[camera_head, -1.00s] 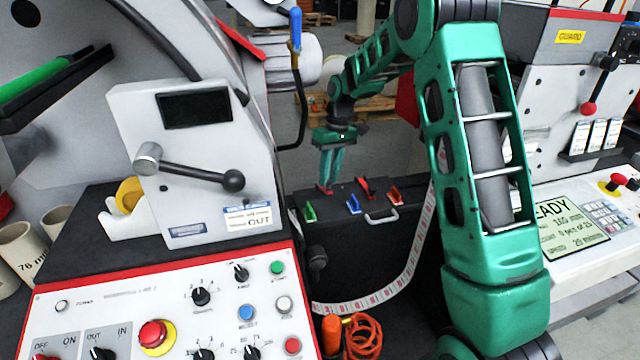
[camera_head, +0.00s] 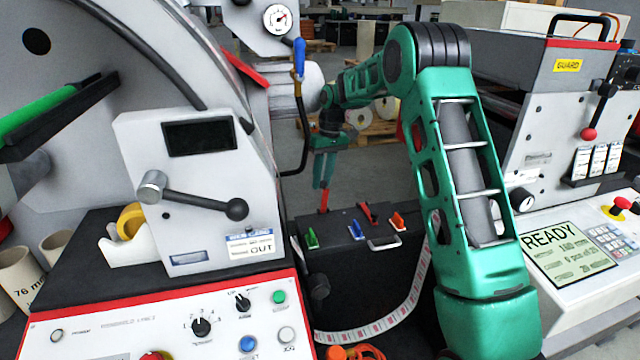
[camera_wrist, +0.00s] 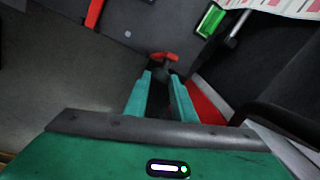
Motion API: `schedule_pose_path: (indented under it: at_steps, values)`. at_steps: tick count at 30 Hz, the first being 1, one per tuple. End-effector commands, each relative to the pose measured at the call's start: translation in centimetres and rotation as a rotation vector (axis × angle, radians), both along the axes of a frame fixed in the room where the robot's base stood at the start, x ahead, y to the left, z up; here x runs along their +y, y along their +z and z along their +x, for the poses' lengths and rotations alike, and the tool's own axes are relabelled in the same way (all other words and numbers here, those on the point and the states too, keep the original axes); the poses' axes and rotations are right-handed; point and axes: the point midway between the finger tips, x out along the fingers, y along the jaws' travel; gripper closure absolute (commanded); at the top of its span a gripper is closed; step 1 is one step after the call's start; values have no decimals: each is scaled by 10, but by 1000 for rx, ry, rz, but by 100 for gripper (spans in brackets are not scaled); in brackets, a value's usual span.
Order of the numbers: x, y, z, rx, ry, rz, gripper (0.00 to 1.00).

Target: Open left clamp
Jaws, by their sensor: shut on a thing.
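My gripper (camera_head: 323,184) hangs down at the left rear of a black box (camera_head: 345,265). Its two teal fingers are close together, shut on a red clamp lever (camera_head: 324,201), which stands roughly upright below them. In the wrist view the fingers (camera_wrist: 163,82) point at the red lever head (camera_wrist: 163,56) near their tips; the exact contact is hard to see. A second red lever (camera_head: 368,213) stands on the box to the right of my gripper.
The rewinder panel (camera_head: 190,190) stands at the left.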

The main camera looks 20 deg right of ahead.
Motion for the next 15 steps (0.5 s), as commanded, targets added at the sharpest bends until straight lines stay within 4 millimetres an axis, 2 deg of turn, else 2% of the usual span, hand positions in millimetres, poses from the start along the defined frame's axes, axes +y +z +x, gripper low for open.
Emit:
schedule_pose_path:
  at_steps: [1,15]
  values:
    - [-10,-3,2,2,-18,-7,100]
    - [-13,-4,4,6,-22,-9,100]
